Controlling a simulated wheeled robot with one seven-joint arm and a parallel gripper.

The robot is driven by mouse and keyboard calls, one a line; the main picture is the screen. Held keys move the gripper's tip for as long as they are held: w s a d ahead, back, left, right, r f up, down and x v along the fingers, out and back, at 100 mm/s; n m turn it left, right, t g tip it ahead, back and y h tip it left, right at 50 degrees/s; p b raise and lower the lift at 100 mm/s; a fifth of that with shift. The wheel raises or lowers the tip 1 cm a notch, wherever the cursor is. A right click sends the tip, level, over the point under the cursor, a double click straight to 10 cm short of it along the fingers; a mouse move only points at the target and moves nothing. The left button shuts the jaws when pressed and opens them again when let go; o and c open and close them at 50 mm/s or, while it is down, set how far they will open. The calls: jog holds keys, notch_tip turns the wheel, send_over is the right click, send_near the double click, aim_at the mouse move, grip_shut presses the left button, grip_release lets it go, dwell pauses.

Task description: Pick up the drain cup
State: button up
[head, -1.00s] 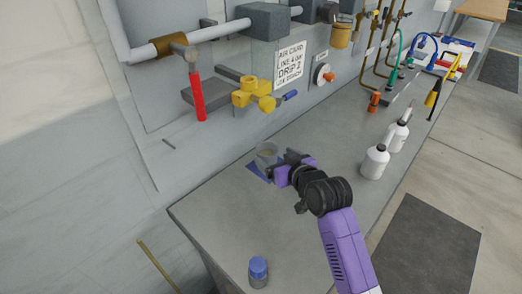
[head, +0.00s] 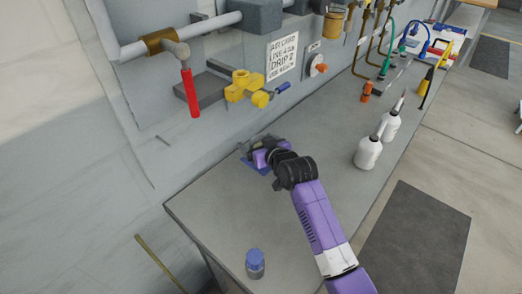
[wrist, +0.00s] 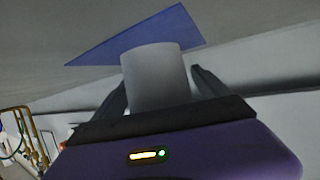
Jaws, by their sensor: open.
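The drain cup (wrist: 157,78) is a plain grey cylinder in the wrist view, in front of a blue patch (wrist: 185,27). My gripper (wrist: 160,85) is open, with one dark finger on each side of the cup. I cannot tell whether either finger touches it. In the head view my gripper (head: 258,150) is low over the bench by the wall, at the blue patch (head: 256,167). The cup is hidden there behind my gripper.
White bottles (head: 368,152) stand to the right. A yellow valve (head: 243,87) and a red-handled pipe (head: 190,93) are on the wall above.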

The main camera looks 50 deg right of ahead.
jog(key=shift+c, duration=0.3)
jog(key=c, duration=1.3)
jog(key=shift+o, duration=0.2)
jog(key=shift+s+r, duration=0.1)
jog(key=shift+r, duration=0.1)
jog(key=shift+s+r+b, duration=0.1)
jog(key=shift+r+b, duration=0.15)
jog(key=shift+b, duration=0.1)
notch_tip(320, 180, up, 6)
jog(key=s+b, duration=0.3)
jog(key=s, duration=1.6)
jog(key=shift+s+d+b, duration=0.3)
jog(key=shift+s+d, duration=0.05)
